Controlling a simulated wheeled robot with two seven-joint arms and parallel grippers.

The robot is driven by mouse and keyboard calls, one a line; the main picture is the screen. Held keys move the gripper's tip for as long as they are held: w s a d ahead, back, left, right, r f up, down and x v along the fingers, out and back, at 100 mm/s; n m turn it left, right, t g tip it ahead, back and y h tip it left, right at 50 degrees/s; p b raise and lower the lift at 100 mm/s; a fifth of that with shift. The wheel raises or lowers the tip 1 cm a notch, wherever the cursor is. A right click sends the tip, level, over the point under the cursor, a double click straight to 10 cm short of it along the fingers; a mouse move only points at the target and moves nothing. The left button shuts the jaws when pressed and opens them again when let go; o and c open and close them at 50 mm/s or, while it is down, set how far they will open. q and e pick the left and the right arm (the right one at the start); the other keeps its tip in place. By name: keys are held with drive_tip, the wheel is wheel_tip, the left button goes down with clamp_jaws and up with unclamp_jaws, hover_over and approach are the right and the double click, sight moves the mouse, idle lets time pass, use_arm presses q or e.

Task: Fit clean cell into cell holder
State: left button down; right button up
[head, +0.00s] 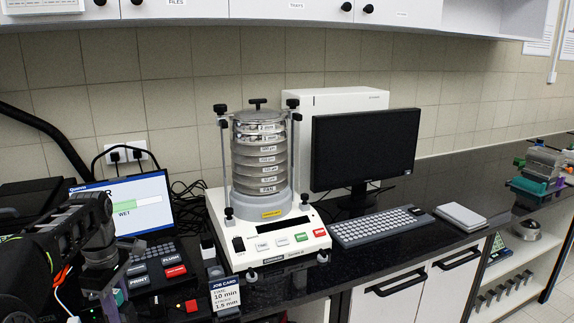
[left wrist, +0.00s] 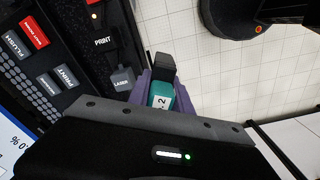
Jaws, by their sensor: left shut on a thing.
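My left gripper (left wrist: 158,92) shows in the left wrist view with purple fingers, shut on a teal piece (left wrist: 162,97) with a white label ending in "2". A dark block stands up just beyond the teal piece; whether they touch is unclear. I cannot tell whether the teal piece is the clean cell. In the head view my left arm comes in at the lower left, in front of the instrument with the lit screen (head: 140,200); its fingertips are hidden there. I cannot make out the cell holder. My right gripper is not in view.
The keypad (head: 150,266) with PRINT and FLUSH keys is close to my left arm. A job card (head: 225,292) stands at the bench's front edge. The sieve shaker (head: 262,185), monitor (head: 365,150) and keyboard (head: 379,226) stand to the right. A grey block labelled LASER (left wrist: 122,80) is beside my gripper.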

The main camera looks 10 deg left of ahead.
use_arm(q)
drive_tip(key=shift+w+d+f+m, duration=0.25)
drive_tip(key=shift+f+m, duration=0.1)
drive_tip(key=shift+m, duration=0.35)
drive_tip(key=d+f+m, duration=0.5)
drive_tip(key=d+m, duration=0.3)
drive_tip(key=d, duration=0.3)
drive_tip(key=d+f+m, duration=0.5)
drive_tip(key=d+m, duration=0.4)
drive_tip(key=d, duration=0.2)
drive_tip(key=shift+w+d, duration=0.15)
drive_tip(key=shift+w, duration=0.2)
drive_tip(key=s+f, duration=0.4)
drive_tip(key=f, duration=1.1)
